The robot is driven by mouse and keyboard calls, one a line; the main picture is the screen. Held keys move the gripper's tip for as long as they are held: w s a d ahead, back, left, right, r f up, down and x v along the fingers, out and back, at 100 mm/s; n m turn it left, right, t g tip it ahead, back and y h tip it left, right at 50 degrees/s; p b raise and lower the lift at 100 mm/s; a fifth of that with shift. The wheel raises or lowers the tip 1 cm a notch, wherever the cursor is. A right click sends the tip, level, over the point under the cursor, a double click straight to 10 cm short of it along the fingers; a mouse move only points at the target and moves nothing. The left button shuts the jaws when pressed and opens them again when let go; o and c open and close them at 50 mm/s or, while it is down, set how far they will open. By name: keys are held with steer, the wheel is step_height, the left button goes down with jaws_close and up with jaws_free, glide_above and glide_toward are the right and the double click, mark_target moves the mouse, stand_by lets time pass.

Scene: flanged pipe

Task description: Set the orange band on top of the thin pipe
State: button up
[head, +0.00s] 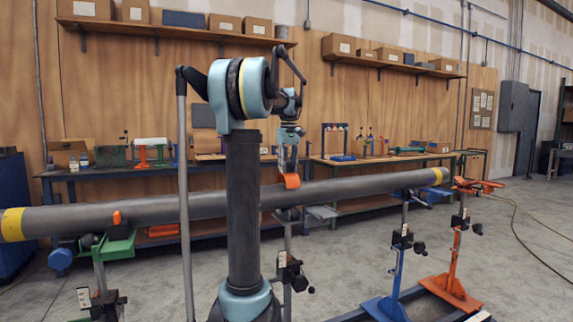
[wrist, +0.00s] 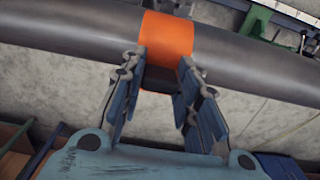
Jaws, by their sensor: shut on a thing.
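The orange band (head: 291,181) is a short curved piece and appears against the upper side of the long grey pipe (head: 345,189) in the head view. In the wrist view the band (wrist: 167,36) lies across the grey pipe (wrist: 75,33). My gripper (head: 289,168) is above the pipe, with its fingers shut on the band's near end; its two fingers also show in the wrist view (wrist: 162,73). I cannot tell whether the band touches the pipe or hovers just over it. My arm hides part of the pipe.
Workbenches (head: 375,158) with tools stand behind. Concrete floor (head: 520,260) is open at right.

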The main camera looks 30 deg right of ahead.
mark_target(288, 172)
steer(key=shift+f, duration=1.8)
steer(key=o, duration=1.2)
steer(key=shift+c, duration=0.2)
steer(key=shift+r, duration=0.1)
steer(key=shift+r, duration=3.45)
